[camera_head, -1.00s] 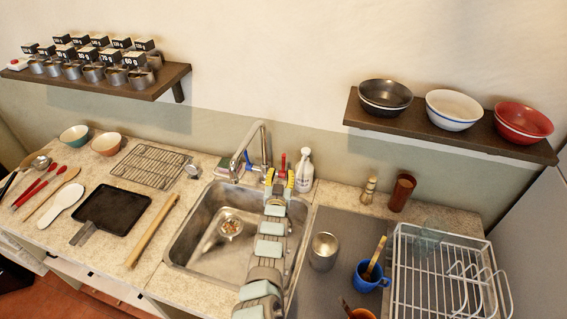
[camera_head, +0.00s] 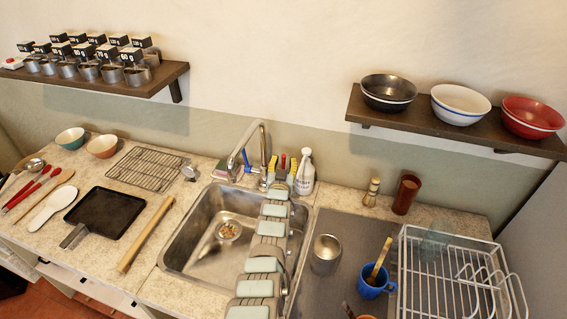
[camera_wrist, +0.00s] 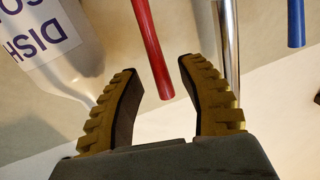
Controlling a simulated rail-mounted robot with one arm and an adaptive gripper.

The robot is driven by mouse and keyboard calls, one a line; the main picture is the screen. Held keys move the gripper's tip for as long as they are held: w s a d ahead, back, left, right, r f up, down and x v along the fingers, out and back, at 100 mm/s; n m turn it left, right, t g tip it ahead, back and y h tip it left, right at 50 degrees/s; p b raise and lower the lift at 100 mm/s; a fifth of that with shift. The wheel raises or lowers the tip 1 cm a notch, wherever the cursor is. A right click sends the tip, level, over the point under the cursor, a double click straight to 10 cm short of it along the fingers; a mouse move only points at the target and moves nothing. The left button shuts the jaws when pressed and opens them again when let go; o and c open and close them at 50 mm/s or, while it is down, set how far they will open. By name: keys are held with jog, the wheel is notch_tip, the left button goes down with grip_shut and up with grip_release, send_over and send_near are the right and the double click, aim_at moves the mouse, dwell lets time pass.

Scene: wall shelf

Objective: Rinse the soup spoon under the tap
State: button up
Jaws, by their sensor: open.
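The tap (camera_head: 262,145) is a tall chrome spout behind the sink (camera_head: 205,262), with a blue lever (camera_head: 247,160) and a red lever (camera_head: 283,160). No water shows. My gripper (camera_head: 282,167) is open and empty at the red lever. In the wrist view, the red lever (camera_wrist: 152,50) reaches down between my open fingers (camera_wrist: 158,80); I cannot tell whether they touch it. The blue lever (camera_wrist: 296,22) is off to the right. A metal-bowled spoon (camera_head: 36,165) lies at the far left of the counter; I cannot tell for sure that it is the soup spoon.
A white dish soap bottle (camera_head: 305,172) stands close to the right of my gripper. A steel cup (camera_head: 325,255), a blue mug (camera_head: 372,282) and a white dish rack (camera_head: 403,270) are right of the sink. A black pan (camera_head: 105,212) and rolling pin (camera_head: 148,232) lie left.

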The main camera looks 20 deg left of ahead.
jog(key=shift+w+f, duration=0.15)
jog(key=shift+w, duration=0.15)
jog(key=shift+w+a+r+b, duration=0.2)
jog(key=shift+a+r+b, duration=0.05)
jog(key=shift+b, duration=0.1)
jog(key=shift+f, duration=0.1)
grip_shut()
